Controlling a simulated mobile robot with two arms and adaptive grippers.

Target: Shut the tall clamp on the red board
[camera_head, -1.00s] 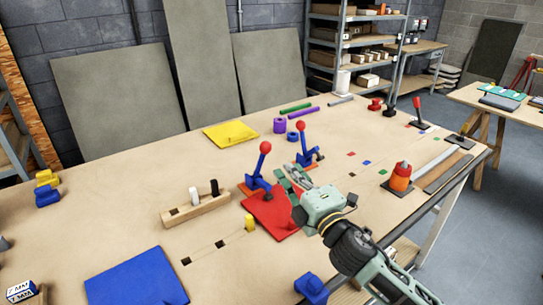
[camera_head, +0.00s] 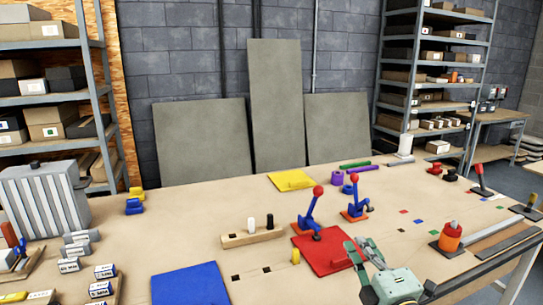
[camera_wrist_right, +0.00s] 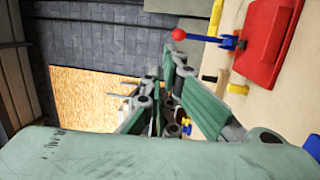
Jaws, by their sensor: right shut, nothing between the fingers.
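The red board (camera_head: 325,257) lies on the workbench. A blue clamp (camera_head: 309,218) with a red ball on its lever stands at the board's back left edge, its lever upright and leaning slightly right. In the right wrist view the red board (camera_wrist_right: 268,45) and the clamp's red ball (camera_wrist_right: 179,34) show at upper right. My right gripper (camera_head: 358,243) is shut and empty over the board's right side, apart from the clamp. Its fingers (camera_wrist_right: 172,62) also show in the wrist view. My left gripper is out of view.
A second blue clamp (camera_head: 355,207) with a red ball stands behind, on a small orange plate. A wooden block (camera_head: 252,237) with pegs lies left of the board. A blue panel (camera_head: 190,286) lies front left, a yellow one (camera_head: 292,180) at the back.

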